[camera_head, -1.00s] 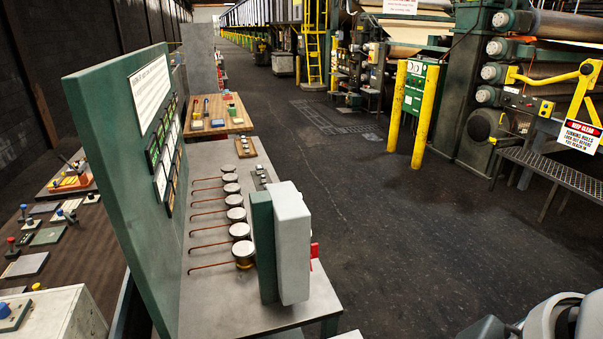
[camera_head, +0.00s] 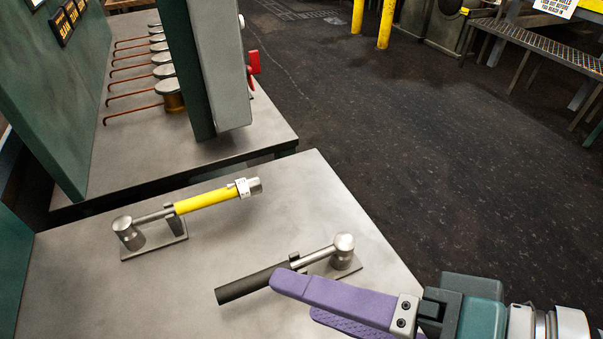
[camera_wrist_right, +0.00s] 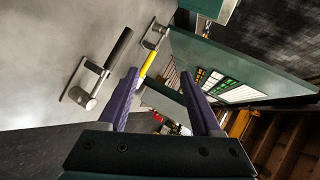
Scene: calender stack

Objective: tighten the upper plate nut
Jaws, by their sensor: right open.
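A yellow-handled wrench (camera_head: 205,201) with a round metal head lies on a low stand on the near metal table. A black-handled wrench (camera_head: 255,282) lies on a similar stand in front of it. My right gripper (camera_head: 295,300) has purple fingers and comes in from the lower right. It is open and empty. In the head view its tips overlap the black handle's near edge; contact cannot be told. The wrist view shows the black-handled wrench (camera_wrist_right: 118,48) left of the fingers (camera_wrist_right: 158,82) and the yellow handle (camera_wrist_right: 150,62) beyond, between them. I cannot make out a plate nut. My left gripper is out of view.
An upright grey and green panel (camera_head: 222,65) with a red part (camera_head: 253,65) at its side stands on the farther table (camera_head: 150,150). A row of round metal pieces (camera_head: 165,71) is behind it. Dark open floor (camera_head: 400,140) lies to the right.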

